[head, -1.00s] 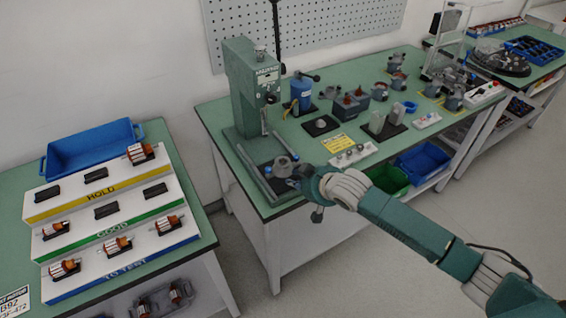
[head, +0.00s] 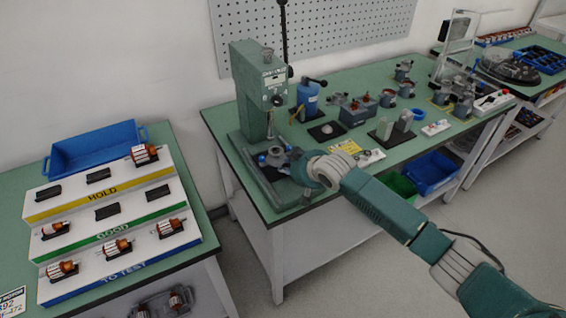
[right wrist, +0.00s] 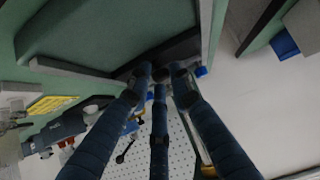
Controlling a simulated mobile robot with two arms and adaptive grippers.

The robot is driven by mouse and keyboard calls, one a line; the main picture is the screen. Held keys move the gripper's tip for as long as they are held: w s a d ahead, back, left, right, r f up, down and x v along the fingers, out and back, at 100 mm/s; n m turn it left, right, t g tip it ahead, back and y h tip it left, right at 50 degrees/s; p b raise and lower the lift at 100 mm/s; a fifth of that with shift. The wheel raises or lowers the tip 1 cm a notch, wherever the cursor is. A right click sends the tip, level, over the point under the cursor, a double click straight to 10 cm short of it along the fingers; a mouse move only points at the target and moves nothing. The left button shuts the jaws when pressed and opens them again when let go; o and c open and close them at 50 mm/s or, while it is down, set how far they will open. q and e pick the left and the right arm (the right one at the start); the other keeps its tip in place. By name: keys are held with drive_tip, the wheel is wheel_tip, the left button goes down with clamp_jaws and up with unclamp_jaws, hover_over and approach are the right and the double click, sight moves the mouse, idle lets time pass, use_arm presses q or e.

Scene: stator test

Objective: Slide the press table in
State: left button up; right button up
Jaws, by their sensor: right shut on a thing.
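The green press (head: 262,92) stands at the left end of the middle bench. At its foot, the dark press table (head: 270,172) lies between two rails and carries a grey round part (head: 275,154). My right gripper (head: 297,168) reaches in from the right and is shut on the press table's near right side. The gripper hides part of that side. In the right wrist view its fingers (right wrist: 160,72) meet at a dark edge beneath a large green body. The exact grip is hard to see there. My left gripper is out of view.
A stepped rack (head: 110,215) with motor parts and a blue bin (head: 92,150) are on the left bench.

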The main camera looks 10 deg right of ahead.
sight(279, 161)
drive_tip(key=shift+w+a+f+b, duration=0.1)
drive_tip(key=shift+w+a+b, duration=0.35)
drive_tip(key=shift+w, duration=0.4)
drive_tip(key=shift+w+a+b, duration=0.4)
drive_tip(key=shift+w+b, duration=0.05)
drive_tip(key=shift+w, duration=0.35)
drive_tip(key=o, duration=0.5)
drive_tip(key=p+v, duration=0.3)
drive_tip(key=p, duration=0.2)
drive_tip(key=shift+d+r, duration=0.15)
drive_tip(key=shift+r, duration=0.3)
drive_tip(key=p+v, duration=0.2)
drive_tip(key=p, duration=0.1)
drive_tip(key=shift+s+d, duration=0.1)
drive_tip(key=shift+s, duration=0.15)
